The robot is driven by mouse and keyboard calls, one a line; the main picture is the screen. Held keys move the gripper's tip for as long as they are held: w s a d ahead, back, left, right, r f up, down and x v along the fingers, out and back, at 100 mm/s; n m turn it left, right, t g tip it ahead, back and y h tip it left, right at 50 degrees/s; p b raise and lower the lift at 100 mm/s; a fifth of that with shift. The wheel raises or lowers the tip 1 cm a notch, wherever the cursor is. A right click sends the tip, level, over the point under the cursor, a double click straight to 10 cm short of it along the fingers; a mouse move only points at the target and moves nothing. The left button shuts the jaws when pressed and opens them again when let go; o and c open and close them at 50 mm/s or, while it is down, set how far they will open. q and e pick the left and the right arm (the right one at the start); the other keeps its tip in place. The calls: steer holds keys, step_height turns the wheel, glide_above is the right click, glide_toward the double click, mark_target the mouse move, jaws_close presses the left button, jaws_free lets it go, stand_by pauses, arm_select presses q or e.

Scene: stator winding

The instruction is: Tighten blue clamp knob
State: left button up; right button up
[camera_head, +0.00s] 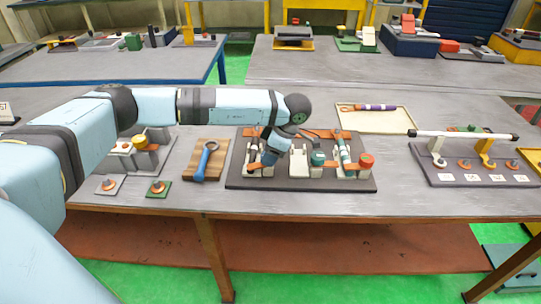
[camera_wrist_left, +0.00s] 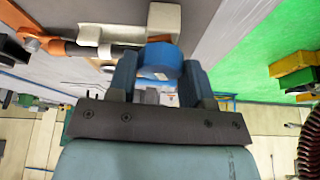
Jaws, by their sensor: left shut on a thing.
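The blue clamp knob (camera_wrist_left: 160,60) sits between the two fingers of my left gripper (camera_wrist_left: 157,76) in the left wrist view. The fingers are shut on its sides. The knob is at the end of a dark rod (camera_wrist_left: 105,49) with an orange piece, beside a pale block. In the head view my left gripper (camera_head: 268,160) points down at the left part of the dark fixture board (camera_head: 310,186); the blue knob cannot be told apart there. A red knob (camera_head: 366,160) and a green knob (camera_head: 318,158) stand farther right on the board. My right gripper is not in view.
A blue ring-ended wrench (camera_head: 205,160) lies on a wooden block left of the board. A tray (camera_head: 385,122) with a purple-handled tool lies behind it. A rack with a white bar (camera_head: 462,134) stands at the right. The table's front strip is mostly clear.

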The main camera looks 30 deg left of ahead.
arm_select(q)
steer(key=shift+w+r+m+t, duration=0.15)
steer(key=shift+m+t, duration=0.25)
steer(key=shift+m, duration=0.4)
stand_by(0.4)
steer(key=shift+b, duration=0.3)
stand_by(0.7)
steer(key=o, duration=0.9)
steer(key=shift+s, duration=0.2)
steer(key=shift+o, duration=0.2)
steer(key=v, duration=1.3)
steer(key=shift+d+r, duration=0.2)
steer(key=shift+r, duration=0.1)
